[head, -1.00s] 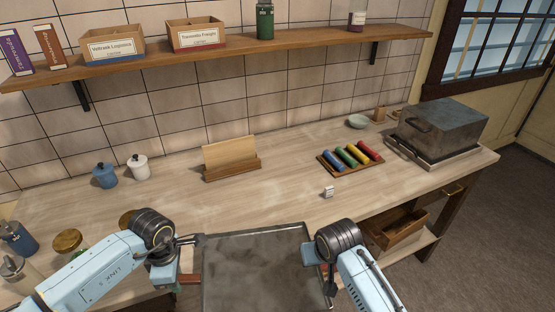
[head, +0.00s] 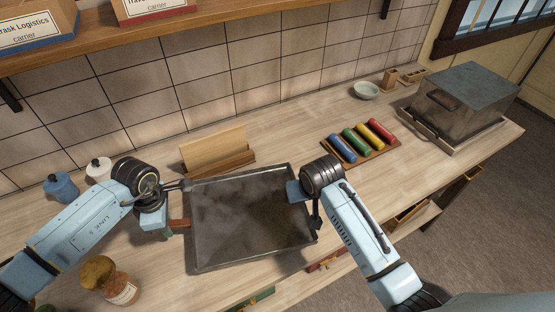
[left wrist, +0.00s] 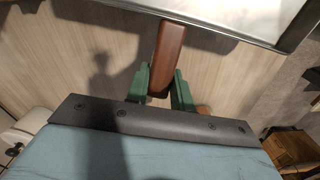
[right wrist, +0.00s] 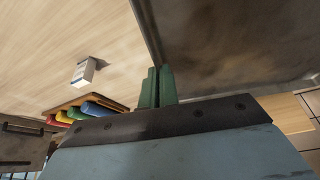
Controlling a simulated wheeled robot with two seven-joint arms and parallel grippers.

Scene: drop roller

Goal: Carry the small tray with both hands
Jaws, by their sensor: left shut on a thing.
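The small tray (head: 245,222) is a dark grey, scuffed metal pan with a raised rim, empty, over the front part of the worktop. Its brown handle (head: 180,224) sticks out on the left. My left gripper (head: 172,228) is shut on that handle; the left wrist view shows the handle (left wrist: 168,58) between green fingers (left wrist: 166,85). My right gripper (head: 317,220) is at the tray's right edge. In the right wrist view its green fingers (right wrist: 157,87) are close together beside the tray (right wrist: 230,45), with no handle visible between them.
On the worktop (head: 285,145) stand a wooden holder (head: 218,158), a rack of coloured rolls (head: 362,142), a bowl (head: 366,90) and a metal box (head: 465,100). A small white box (right wrist: 86,72) lies near the right gripper. Jars (head: 112,285) stand at left.

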